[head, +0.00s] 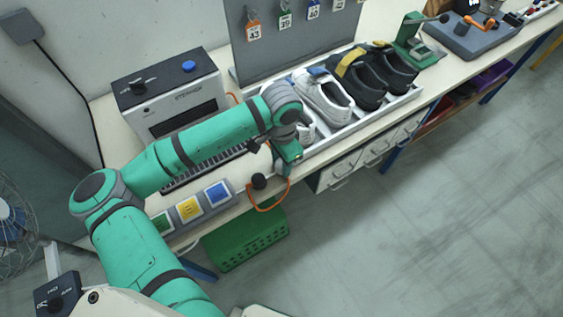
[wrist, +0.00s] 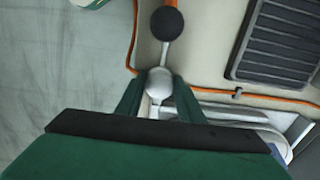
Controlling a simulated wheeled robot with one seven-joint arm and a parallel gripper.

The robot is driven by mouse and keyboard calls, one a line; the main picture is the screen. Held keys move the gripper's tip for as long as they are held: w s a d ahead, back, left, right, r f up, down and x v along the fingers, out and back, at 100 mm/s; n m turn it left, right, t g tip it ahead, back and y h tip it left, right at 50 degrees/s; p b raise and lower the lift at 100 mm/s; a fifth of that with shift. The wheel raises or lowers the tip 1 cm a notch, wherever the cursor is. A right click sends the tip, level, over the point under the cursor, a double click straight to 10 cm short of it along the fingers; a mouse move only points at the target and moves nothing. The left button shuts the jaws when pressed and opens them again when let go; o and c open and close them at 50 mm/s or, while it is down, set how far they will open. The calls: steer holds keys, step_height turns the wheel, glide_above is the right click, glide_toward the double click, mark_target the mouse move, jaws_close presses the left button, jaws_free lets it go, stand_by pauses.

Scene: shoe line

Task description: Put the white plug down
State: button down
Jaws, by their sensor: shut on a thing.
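My gripper (wrist: 158,88) is shut on the white plug (wrist: 159,80), a pale rounded piece between the two green fingertips in the wrist view. In the head view my gripper (head: 287,168) is over the front edge of the bench (head: 232,212), left of the shoe tray. The plug itself is not clear there. An orange cable (head: 263,208) loops below the bench edge near my gripper; it also shows in the wrist view (wrist: 132,45). I cannot tell whether the plug touches the bench.
A black ball knob (head: 259,181) stands close to my gripper; it also shows in the wrist view (wrist: 167,22). A three-button panel (head: 190,207) and a steamer (head: 175,95) are left. Shoes fill the tray (head: 335,135) at right. A green crate (head: 245,240) is below.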

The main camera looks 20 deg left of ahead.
steer(key=shift+f, duration=0.25)
steer(key=c, duration=1.2)
jaws_free()
